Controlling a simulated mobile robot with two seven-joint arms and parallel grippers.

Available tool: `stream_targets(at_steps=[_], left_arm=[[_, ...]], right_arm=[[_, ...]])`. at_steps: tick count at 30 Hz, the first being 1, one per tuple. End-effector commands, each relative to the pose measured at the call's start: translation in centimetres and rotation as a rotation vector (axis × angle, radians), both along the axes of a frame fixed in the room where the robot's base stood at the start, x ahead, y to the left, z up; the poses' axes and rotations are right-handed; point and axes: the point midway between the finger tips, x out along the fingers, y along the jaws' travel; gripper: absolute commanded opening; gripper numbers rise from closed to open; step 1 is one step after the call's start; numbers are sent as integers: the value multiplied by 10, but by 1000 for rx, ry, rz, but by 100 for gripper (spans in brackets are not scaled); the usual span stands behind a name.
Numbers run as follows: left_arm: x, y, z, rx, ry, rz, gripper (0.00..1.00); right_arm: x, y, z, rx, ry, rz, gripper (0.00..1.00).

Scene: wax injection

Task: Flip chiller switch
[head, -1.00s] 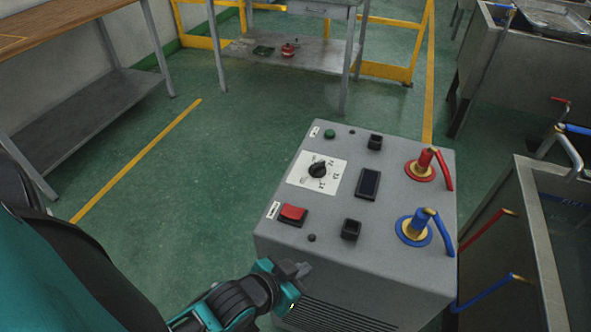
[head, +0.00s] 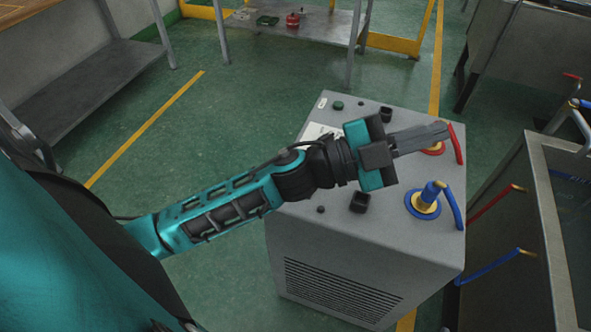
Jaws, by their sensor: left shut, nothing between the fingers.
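The chiller (head: 340,255) is a grey box with a vent grille on its front and controls on its top. My left gripper (head: 446,130) is shut and empty, stretched over the top of the chiller, with its fingertips pointing right near the red fitting (head: 436,147). I cannot tell whether it touches anything. My left arm hides the red rocker switch and most of the dial. Part of the white dial label (head: 314,131) and a green button (head: 338,106) show behind the arm. My right gripper is not in view.
A blue fitting (head: 424,200) with a hose stands on the right of the chiller's top. A steel tank (head: 540,215) is close on the right. A steel table (head: 305,25) and a yellow rail (head: 400,42) are behind. Green floor at the left is clear.

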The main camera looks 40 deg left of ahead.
Motion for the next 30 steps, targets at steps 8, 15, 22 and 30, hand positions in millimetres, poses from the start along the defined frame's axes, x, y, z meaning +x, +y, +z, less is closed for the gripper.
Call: stream_targets(at_steps=[8, 15, 22, 30], left_arm=[[-47, -44, -8, 440, -311, -490, 0], [-55, -4, -68, 982, -327, -802, 0], [-28, 98, -101, 1547, -113, -902, 0], [-6, 191, -90, 1921, 171, -836, 0]], right_arm=[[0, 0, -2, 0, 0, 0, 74], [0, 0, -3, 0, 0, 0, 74], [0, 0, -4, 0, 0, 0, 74], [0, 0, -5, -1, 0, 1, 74]])
